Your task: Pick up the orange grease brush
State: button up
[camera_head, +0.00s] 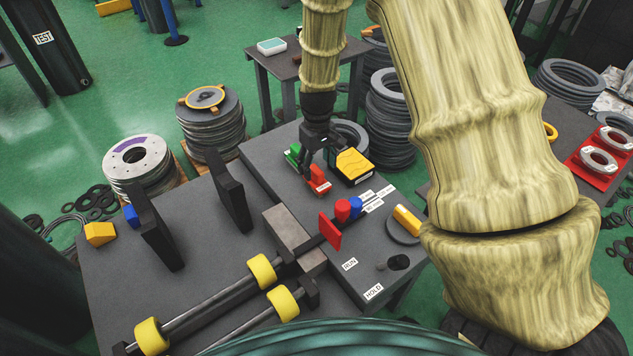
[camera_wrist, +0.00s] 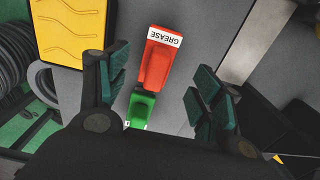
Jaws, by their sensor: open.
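The orange grease brush (camera_wrist: 157,62) lies on the dark grey table top, with a white label reading GREASE on its far end in the wrist view. It shows as a small orange-red piece (camera_head: 319,181) in the head view. A green piece (camera_wrist: 143,108) lies close at its near end; whether they touch I cannot tell. My gripper (camera_wrist: 162,85) is open above them, with one finger to the left and one to the right of the brush. In the head view my gripper (camera_head: 317,160) points down and partly covers the brush and the green piece.
A yellow-topped dark box (camera_head: 354,164) stands close to the right of the brush in the head view. Red and blue cylinders (camera_head: 343,210) and a red plate (camera_head: 329,232) stand nearer. Dark upright plates (camera_head: 231,191) stand left. Bare table (camera_head: 268,160) lies left of my gripper.

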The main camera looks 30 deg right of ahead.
aim_at(317, 180)
jog(key=f, duration=0.8)
jog(key=shift+w+d+b, duration=0.1)
jog(key=shift+w+b, duration=0.2)
jog(key=shift+b, duration=0.05)
jog(key=c, duration=1.2)
